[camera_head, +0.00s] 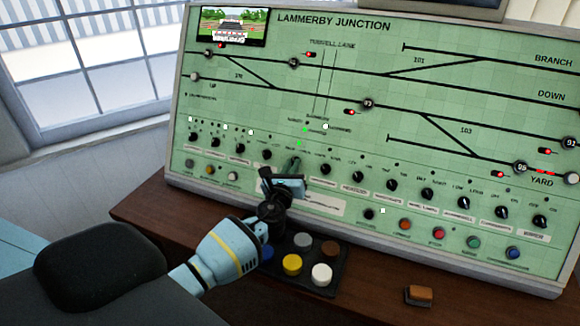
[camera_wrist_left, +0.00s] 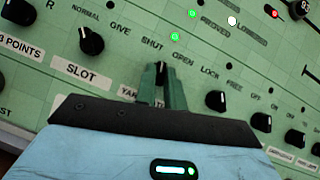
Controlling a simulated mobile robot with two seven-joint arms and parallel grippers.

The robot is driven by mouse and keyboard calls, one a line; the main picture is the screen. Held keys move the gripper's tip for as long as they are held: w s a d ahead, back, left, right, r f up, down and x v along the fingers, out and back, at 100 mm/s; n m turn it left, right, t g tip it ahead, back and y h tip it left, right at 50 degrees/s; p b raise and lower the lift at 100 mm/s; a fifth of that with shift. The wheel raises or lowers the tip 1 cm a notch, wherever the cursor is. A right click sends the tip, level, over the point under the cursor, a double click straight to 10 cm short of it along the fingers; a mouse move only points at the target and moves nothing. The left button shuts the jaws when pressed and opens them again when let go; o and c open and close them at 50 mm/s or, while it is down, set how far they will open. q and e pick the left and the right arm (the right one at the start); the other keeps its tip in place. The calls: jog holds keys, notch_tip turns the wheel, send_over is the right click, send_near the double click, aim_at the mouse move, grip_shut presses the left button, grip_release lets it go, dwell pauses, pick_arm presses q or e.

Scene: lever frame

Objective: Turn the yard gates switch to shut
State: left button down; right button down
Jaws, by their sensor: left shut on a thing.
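The yard gates switch (camera_wrist_left: 162,68) is a black knob with a white pointer mark, between the words SHUT and OPEN. Its label below is mostly covered by my gripper. My left gripper (camera_head: 293,167) reaches the green panel from the front. In the left wrist view its fingers (camera_wrist_left: 162,86) are shut on the knob, one on each side. The pointer looks roughly upright between the two words; its exact setting is hard to tell. A green lamp (camera_wrist_left: 175,37) glows just above the knob. My right gripper is not in view.
Other black knobs stand close on both sides, including the SLOT knob (camera_wrist_left: 91,40) and the LOCK knob (camera_wrist_left: 215,100). A black tray (camera_head: 340,278) with coloured round pieces lies on the desk below my arm. A brown block (camera_head: 419,295) lies to the right.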

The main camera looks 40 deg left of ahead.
pick_arm(q)
jog(key=shift+w+d+r+n+g+y, duration=0.1)
jog(key=shift+n+g+y, duration=0.55)
jog(key=shift+n, duration=0.85)
jog(key=shift+d+n+g+y, duration=0.1)
jog(key=shift+n+g+y, duration=0.5)
jog(key=shift+n, duration=0.9)
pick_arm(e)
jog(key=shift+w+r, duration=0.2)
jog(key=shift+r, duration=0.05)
pick_arm(q)
jog(key=c, duration=1.5)
grip_release()
jog(key=p+v, duration=0.1)
jog(key=v, duration=0.6)
jog(key=shift+s+d, duration=0.25)
jog(key=shift+s, duration=0.1)
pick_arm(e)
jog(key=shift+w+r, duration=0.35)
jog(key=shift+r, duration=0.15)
